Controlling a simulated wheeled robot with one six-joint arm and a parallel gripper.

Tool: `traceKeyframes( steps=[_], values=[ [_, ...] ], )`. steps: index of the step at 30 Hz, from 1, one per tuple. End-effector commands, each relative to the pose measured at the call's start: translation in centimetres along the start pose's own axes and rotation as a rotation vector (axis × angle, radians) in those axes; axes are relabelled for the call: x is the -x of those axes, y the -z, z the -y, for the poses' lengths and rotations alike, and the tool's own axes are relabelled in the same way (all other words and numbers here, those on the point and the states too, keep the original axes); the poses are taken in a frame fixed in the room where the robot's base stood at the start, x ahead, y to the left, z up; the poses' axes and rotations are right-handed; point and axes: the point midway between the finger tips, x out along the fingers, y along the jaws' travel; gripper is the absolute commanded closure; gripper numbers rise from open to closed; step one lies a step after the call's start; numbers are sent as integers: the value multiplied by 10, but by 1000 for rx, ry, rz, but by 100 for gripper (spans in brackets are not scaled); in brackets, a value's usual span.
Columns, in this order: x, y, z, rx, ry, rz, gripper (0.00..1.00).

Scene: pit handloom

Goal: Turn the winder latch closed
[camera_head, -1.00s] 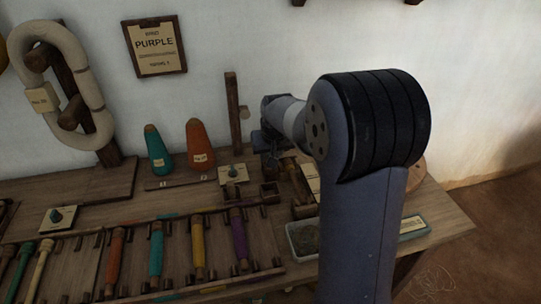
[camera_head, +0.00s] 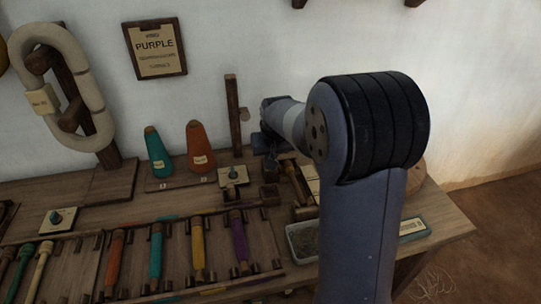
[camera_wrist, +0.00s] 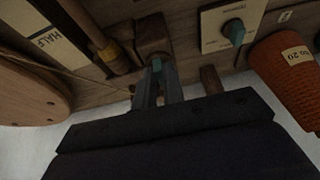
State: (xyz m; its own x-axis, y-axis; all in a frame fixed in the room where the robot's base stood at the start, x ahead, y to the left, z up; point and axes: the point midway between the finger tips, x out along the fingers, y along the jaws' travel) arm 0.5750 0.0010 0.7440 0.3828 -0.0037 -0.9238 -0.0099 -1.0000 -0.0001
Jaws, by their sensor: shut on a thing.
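My gripper (camera_wrist: 157,84) is shut at the end of a dark wooden block (camera_wrist: 152,32) in the wrist view. The small part between the fingers, at the place of the winder latch, is mostly hidden by them. In the head view my gripper (camera_head: 264,143) is at the right rear of the bench, just right of an upright wooden post (camera_head: 233,112). The fingertips are small and dark there, and my arm hides part of that area.
A plate with a teal knob (camera_wrist: 236,33) sits close to the gripper, beside an orange cone (camera_wrist: 286,66). A teal cone (camera_head: 158,153) stands farther left. Several coloured bobbins (camera_head: 197,246) lie in front. A metal tray (camera_head: 303,240) stands at the front right.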

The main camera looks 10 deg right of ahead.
Motion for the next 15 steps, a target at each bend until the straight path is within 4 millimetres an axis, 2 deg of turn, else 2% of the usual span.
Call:
traceKeyframes(
  steps=[8,15],
  values=[
    [1,0,2,-98,-41,1,100],
    [0,0,5,-280,-118,2,100]
  ],
)
